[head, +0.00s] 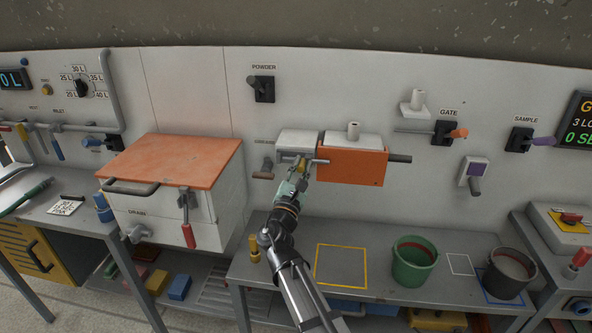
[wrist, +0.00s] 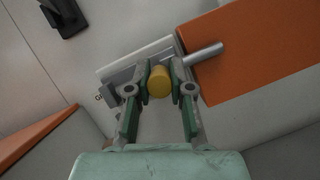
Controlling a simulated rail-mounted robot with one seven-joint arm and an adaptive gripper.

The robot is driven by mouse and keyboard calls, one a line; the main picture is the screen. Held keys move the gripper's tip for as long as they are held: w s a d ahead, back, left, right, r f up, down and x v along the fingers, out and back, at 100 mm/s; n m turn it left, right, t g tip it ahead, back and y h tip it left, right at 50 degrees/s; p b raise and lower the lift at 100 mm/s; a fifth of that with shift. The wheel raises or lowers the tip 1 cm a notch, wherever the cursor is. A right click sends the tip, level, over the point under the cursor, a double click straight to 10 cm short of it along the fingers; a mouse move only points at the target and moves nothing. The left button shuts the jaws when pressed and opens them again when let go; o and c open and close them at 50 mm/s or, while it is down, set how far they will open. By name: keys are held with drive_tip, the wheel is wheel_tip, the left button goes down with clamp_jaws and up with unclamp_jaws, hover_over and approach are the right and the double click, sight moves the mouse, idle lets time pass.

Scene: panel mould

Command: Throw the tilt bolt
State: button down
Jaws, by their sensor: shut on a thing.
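The bolt shows as a grey metal rod (wrist: 205,54) with a yellow knob (wrist: 159,84) on it, on a pale grey block (wrist: 118,68) beside an orange box (wrist: 262,60). My gripper (wrist: 160,80) is shut on the yellow knob, one finger on each side. In the head view my gripper (head: 299,176) reaches up to the front of the block (head: 297,138), left of the orange box (head: 352,164). The rod's right end lies against or in front of the orange box's left edge; I cannot tell whether it enters it. My fingers hide part of the rod.
An orange-lidded box (head: 170,158) with a red-gripped handle (head: 188,235) stands to the left. Below are a green bucket (head: 412,272), a dark bucket (head: 508,278) and a yellow marked square (head: 341,266) on the bench. A black POWDER lever (head: 263,90) is on the wall above.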

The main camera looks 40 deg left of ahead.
drive_tip(key=c, duration=1)
unclamp_jaws()
drive_tip(key=shift+w+d, duration=0.15)
drive_tip(key=shift+d, duration=0.15)
drive_tip(key=shift+c, duration=0.2)
drive_tip(key=v, duration=1.2)
